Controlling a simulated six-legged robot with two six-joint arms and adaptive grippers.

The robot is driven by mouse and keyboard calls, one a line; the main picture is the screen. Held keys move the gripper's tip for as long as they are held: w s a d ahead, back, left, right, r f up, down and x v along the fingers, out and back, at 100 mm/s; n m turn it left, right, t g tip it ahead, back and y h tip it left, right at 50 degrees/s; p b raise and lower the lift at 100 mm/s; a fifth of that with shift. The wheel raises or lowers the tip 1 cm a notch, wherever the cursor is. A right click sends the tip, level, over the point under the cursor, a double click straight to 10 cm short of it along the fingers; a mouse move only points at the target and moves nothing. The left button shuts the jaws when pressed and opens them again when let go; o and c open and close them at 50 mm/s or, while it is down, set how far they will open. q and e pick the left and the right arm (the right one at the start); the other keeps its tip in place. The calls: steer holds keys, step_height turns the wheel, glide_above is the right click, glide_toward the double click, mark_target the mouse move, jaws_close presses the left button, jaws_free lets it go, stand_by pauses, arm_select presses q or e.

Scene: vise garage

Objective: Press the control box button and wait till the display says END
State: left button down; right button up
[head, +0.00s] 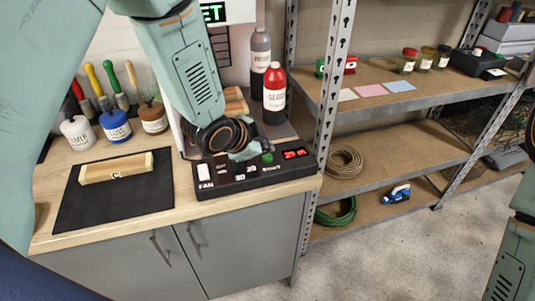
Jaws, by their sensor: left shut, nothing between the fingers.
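The black control box (237,185) sits on the wooden bench top near its right end. It has a white switch marked FAN, white number labels, a green button (267,158) marked Start and a small red display (295,154); the display reading is too small to be sure of. My left arm reaches down from the top, and my left gripper (252,150) is shut and empty over the back of the box, close beside the green button. I cannot tell whether it touches the button. My right arm shows at the right edge; its gripper is out of view.
A black mat (112,205) with a wooden block (116,168) lies left of the box. Paint jars (116,126) with brushes stand behind. A red bottle (274,92) and a grey bottle (260,60) stand behind the box. A metal shelf (390,137) is at right.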

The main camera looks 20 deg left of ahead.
mark_target(265, 159)
arm_select(q)
step_height(265, 159, up, 5)
steer(key=p, duration=0.4)
steer(key=shift+p, duration=0.3)
stand_by(0.6)
steer(key=shift+s+f, duration=0.1)
